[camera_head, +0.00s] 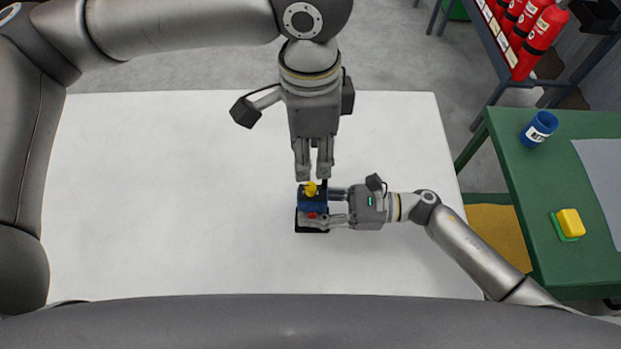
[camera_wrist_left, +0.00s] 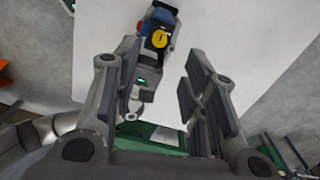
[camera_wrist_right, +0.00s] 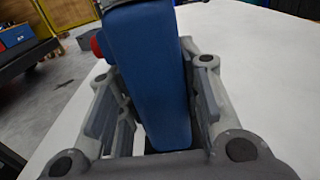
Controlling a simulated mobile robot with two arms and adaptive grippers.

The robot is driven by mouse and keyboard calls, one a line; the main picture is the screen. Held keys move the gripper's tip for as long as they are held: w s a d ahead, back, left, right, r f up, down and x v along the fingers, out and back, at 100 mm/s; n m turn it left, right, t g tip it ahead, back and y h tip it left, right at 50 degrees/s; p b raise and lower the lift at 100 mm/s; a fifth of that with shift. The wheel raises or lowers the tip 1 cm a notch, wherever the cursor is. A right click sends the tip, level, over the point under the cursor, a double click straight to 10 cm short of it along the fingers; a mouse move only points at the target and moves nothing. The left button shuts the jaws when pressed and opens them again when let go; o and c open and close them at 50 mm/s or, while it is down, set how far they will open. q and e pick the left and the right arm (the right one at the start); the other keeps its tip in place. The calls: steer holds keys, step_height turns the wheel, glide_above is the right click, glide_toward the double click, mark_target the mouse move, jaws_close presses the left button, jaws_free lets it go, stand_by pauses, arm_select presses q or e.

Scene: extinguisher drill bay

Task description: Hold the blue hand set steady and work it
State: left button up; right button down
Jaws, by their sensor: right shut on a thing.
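The blue hand set (camera_head: 314,205) stands on a black base (camera_head: 312,229) on the white table, with a yellow knob (camera_head: 310,188) and a red button (camera_head: 312,215). My right gripper (camera_head: 326,207) is shut on it from the right. In the right wrist view the blue body (camera_wrist_right: 150,75) fills the space between the fingers, with the red button (camera_wrist_right: 97,46) at its left. My left gripper (camera_head: 314,176) is open and empty close to the yellow knob. In the left wrist view the yellow knob (camera_wrist_left: 159,39) shows beyond the open fingers (camera_wrist_left: 160,92).
The white table (camera_head: 170,190) is otherwise clear. A green table (camera_head: 550,190) at the right bears a blue cup-like container (camera_head: 539,128), a yellow block (camera_head: 571,222) and a grey sheet (camera_head: 604,165). Red extinguishers (camera_head: 540,40) stand on a rack at the top right.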

mark_target(311, 186)
arm_select(q)
step_height(311, 186, down, 9)
steer(key=shift+s+f, duration=0.1)
steer(key=shift+f, duration=0.1)
steer(key=shift+c, duration=0.4)
jaws_close()
